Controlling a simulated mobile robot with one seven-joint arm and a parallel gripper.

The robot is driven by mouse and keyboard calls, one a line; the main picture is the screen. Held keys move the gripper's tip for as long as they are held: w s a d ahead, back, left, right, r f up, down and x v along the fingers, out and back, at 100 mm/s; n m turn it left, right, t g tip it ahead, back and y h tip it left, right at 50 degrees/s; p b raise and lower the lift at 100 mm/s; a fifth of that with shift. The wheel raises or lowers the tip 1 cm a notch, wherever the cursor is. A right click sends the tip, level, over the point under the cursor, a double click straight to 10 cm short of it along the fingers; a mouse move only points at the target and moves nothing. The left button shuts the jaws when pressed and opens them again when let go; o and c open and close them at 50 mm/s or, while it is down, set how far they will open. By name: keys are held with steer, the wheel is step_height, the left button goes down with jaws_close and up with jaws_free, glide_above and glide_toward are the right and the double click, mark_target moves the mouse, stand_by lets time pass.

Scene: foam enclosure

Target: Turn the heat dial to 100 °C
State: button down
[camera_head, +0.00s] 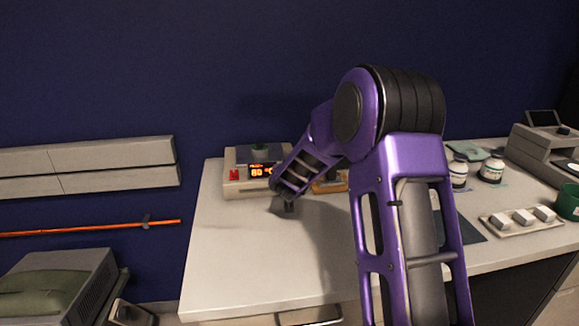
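A beige hot plate device (231,160) stands at the back left of the table. Its orange display (262,171) reads about 80 °C. A red switch (234,176) sits on the left of its front face. The heat dial cannot be seen; my purple arm covers the right part of the front face. My gripper (287,206) points down just in front of the device, low over the table. It is small and dark in this view, and I cannot see whether its fingers are open or shut, or whether it touches the device.
The white table (235,260) is clear at front left. To the right are jars (491,171), a tray with white blocks (522,221), a green cup (568,202) and a grey machine (545,150). A yellowish object (329,184) lies behind my arm.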

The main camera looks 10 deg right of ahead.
stand_by(0.4)
steer(key=shift+c, duration=2.3)
jaws_free()
steer(key=shift+a, duration=0.15)
